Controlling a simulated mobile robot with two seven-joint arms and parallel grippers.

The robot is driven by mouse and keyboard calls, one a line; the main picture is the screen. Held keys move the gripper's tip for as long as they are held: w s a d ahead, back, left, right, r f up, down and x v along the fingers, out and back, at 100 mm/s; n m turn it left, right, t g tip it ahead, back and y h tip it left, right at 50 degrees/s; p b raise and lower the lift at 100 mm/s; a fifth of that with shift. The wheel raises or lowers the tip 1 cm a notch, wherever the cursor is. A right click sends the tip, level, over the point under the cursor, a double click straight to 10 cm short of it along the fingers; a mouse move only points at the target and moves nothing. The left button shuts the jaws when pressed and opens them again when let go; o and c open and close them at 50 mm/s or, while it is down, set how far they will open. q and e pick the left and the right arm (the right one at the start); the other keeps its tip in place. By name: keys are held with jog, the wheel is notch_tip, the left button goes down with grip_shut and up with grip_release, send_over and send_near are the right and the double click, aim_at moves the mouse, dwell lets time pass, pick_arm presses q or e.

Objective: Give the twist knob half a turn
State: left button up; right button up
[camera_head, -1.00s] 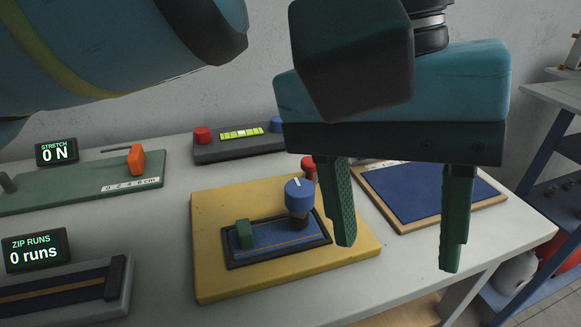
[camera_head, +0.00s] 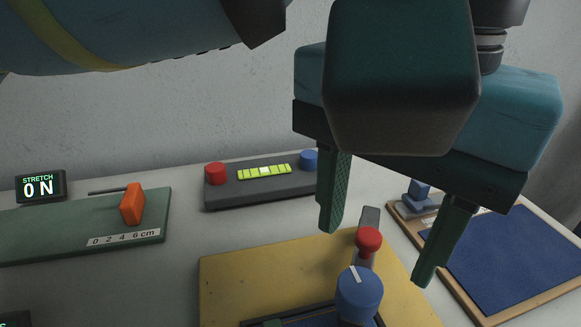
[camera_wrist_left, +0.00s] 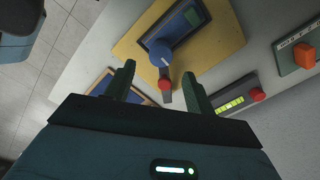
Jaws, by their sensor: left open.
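The twist knob is a blue cylinder with a white line on its top (camera_head: 359,290). It stands on the yellow board (camera_head: 230,275), low in the head view. It also shows in the left wrist view (camera_wrist_left: 160,53), beyond the fingertips. My left gripper (camera_head: 375,255) is open and empty, held above the board. In the head view its two green fingers hang to either side of a red ball-topped lever (camera_head: 368,241) behind the knob. In the left wrist view (camera_wrist_left: 162,78) the fingers also flank the red ball, apart from the knob. My right gripper is not in view.
A dark box with a red button (camera_head: 216,173), a level strip (camera_head: 264,171) and a blue button (camera_head: 309,160) stands behind. A green stretch board (camera_head: 60,228) with an orange block (camera_head: 132,204) lies left. A blue framed mat (camera_head: 515,255) lies right.

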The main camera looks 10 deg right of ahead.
aim_at(361, 285)
pick_arm(q)
notch_tip(361, 285, down, 6)
jog(key=shift+w+r+b, duration=0.1)
jog(key=shift+b, duration=0.45)
jog(key=c, duration=1)
